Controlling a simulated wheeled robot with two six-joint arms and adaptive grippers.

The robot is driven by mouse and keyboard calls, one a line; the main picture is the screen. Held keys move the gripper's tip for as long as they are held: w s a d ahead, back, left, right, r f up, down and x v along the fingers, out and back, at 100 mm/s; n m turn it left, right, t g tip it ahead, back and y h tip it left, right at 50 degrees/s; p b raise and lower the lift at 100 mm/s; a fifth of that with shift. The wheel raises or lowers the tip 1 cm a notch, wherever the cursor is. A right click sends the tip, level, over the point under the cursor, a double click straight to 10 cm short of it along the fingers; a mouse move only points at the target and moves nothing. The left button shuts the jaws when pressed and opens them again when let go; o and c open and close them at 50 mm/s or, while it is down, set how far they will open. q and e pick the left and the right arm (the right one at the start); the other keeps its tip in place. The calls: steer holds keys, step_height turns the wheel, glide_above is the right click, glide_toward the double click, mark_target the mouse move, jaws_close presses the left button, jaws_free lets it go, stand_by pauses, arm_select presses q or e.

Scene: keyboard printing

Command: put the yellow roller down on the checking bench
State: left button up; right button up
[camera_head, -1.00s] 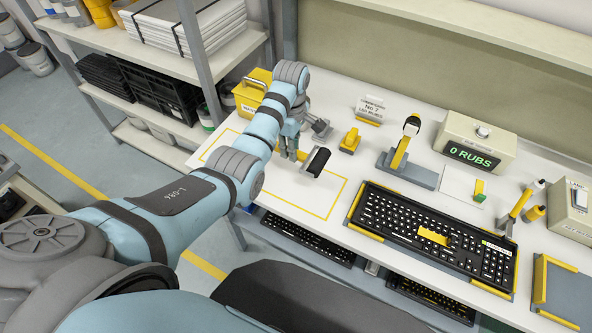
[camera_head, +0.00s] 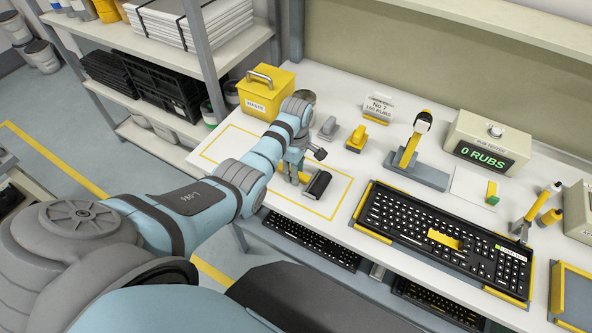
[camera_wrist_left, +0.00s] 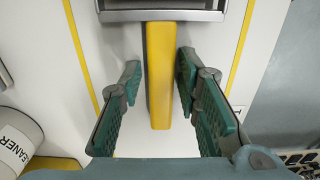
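The roller (camera_head: 317,185) shows a black cylinder in the head view and lies within the yellow outline on the white bench top (camera_head: 240,148). Its yellow handle (camera_wrist_left: 160,75) shows in the wrist view, with part of its metal frame at the top edge. My left gripper (camera_wrist_left: 158,78) has its green-padded fingers apart on either side of the handle, with a visible gap on each side. The left gripper (camera_head: 293,172) shows small in the head view, partly hidden by my wrist. My right gripper is not in view.
A yellow waste box (camera_head: 265,92) stands behind my left wrist. A small yellow item (camera_head: 357,139), a stand (camera_head: 415,172) with a yellow-handled tool and a keyboard (camera_head: 440,238) are to the right. A cleaner container (camera_wrist_left: 18,140) is close left in the wrist view.

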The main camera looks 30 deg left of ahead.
arm_select(q)
step_height(320, 180, up, 12)
steer(key=shift+r+p, duration=0.2)
steer(key=shift+p, duration=1)
steer(key=shift+f, duration=0.1)
